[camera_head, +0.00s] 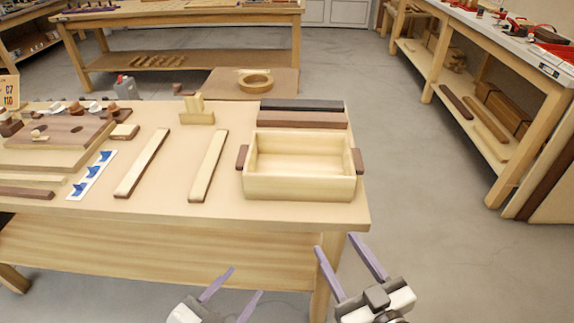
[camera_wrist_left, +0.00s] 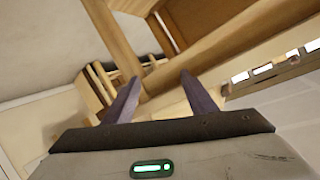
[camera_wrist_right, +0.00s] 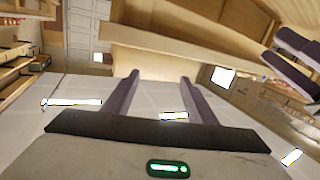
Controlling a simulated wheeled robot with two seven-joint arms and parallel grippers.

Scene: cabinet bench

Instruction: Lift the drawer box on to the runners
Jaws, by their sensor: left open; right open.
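The drawer box (camera_head: 299,188) is a pale open-topped wooden box with a dark handle block on its left side (camera_head: 242,158) and another on its right side (camera_head: 357,161). It sits level at the right end of the bench top. Two pale strips with dark edges, which look like the runners, lie to its left: the left runner (camera_head: 142,163) and the right runner (camera_head: 209,166). My left gripper (camera_head: 240,280) is open and empty in front of the bench, below the top. My right gripper (camera_head: 343,250) is open and empty, in front of the bench's right corner.
Dark bars (camera_head: 301,118) lie behind the box. A pale stepped block (camera_head: 196,111) stands behind the runners. A white strip with blue pieces (camera_head: 91,176) and wooden boards (camera_head: 62,133) occupy the bench's left. A side bench (camera_head: 500,70) stands right, with clear floor between.

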